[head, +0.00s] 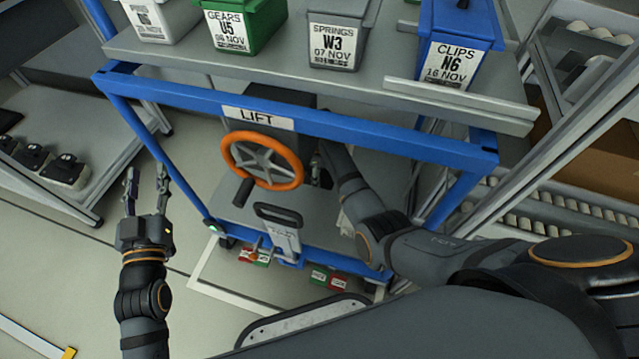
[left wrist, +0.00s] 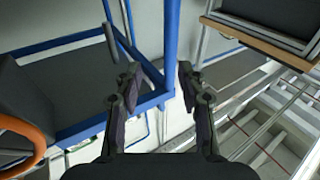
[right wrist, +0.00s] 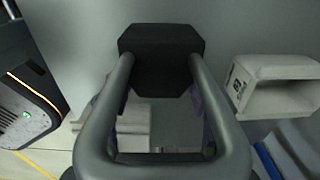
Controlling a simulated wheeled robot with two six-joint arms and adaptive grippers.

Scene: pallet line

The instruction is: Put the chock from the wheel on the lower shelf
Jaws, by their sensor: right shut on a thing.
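The chock (right wrist: 160,60) shows in the right wrist view as a dark block with a thick grey loop handle. My right gripper (right wrist: 161,112) is shut on it, with the fingers partly hidden behind the loop. In the head view the right arm reaches under the cart's top shelf, and its gripper and the chock are mostly hidden beside the orange handwheel (head: 262,160). The lower shelf (head: 318,212) is the grey deck of the blue cart. My left gripper (head: 148,188) is open and empty, left of the cart; its spread fingers show in the left wrist view (left wrist: 158,80).
Several bins, such as the green one (head: 240,25), stand on the top shelf. A black-gripped handle (head: 278,214) rises at the cart's front. A pale hollow block (right wrist: 275,85) lies right of the chock. A roller rack (head: 560,201) is at the right.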

